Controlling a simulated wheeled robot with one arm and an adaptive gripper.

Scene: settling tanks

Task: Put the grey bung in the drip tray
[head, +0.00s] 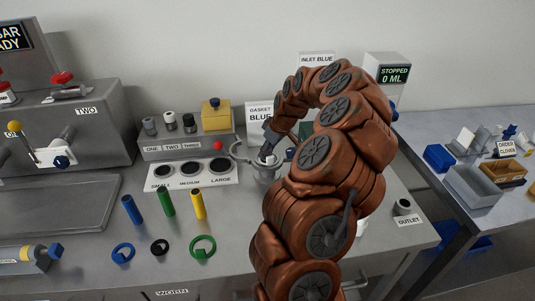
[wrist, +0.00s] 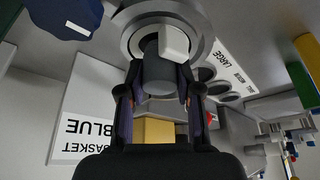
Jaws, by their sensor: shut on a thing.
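My gripper (head: 268,142) is over the metal vessel (head: 266,176) at the middle of the bench. In the wrist view my gripper (wrist: 160,95) is shut on a grey cylinder, which looks like the grey bung (wrist: 158,72). A white block (wrist: 174,42) shows at its far end; I cannot tell if it is part of it. The vessel's round rim (wrist: 130,38) is just beyond, and I cannot tell whether the bung touches it. A wide shallow grey tray (head: 60,205) at the left looks like the drip tray and appears empty.
A rack with small plugs (head: 170,119) and a yellow block (head: 215,114) stands behind. A lever machine (head: 75,130) is back left. A second bench with bins (head: 470,187) is right.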

